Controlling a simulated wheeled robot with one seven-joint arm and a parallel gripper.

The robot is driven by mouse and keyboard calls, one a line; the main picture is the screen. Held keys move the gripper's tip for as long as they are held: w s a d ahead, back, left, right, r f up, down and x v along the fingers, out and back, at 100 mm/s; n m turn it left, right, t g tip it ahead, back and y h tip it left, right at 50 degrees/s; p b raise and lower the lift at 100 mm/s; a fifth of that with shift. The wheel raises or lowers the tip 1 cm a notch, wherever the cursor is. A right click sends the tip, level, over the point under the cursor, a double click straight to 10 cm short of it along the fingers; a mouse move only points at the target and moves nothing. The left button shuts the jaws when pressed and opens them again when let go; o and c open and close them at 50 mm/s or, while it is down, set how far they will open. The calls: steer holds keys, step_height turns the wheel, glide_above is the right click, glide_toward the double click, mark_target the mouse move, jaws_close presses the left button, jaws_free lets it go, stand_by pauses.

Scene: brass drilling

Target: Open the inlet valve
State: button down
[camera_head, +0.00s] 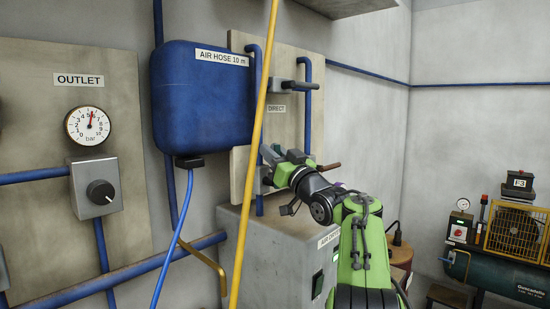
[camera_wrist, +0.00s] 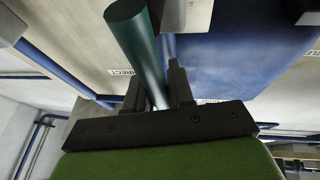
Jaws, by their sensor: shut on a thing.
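My gripper (camera_head: 272,158) is in front of the wall panel, just right of the yellow pole and below the DIRECT label. In the wrist view my gripper (camera_wrist: 157,88) is shut on a dark green round bar (camera_wrist: 140,45), which looks like a valve handle. The bar runs between the two dark fingers and sticks out past them. In the head view my gripper and arm largely hide this handle and its valve. No inlet label can be read. Another valve with a dark lever (camera_head: 300,86) sits higher, above the DIRECT label (camera_head: 276,108).
A yellow pole (camera_head: 254,150) crosses the view in front of the panel. A blue AIR HOSE box (camera_head: 200,105) hangs left of my gripper. A grey cabinet (camera_head: 270,260) stands below. An OUTLET gauge (camera_head: 87,126) and knob are at left, a compressor (camera_head: 500,260) at right.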

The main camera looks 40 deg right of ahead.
steer(key=shift+f, duration=0.15)
steer(key=c, duration=1.1)
jaws_free()
steer(key=b+v, duration=0.4)
steer(key=v, duration=1.1)
steer(key=shift+s+a+b, duration=0.1)
steer(key=shift+s+b, duration=0.25)
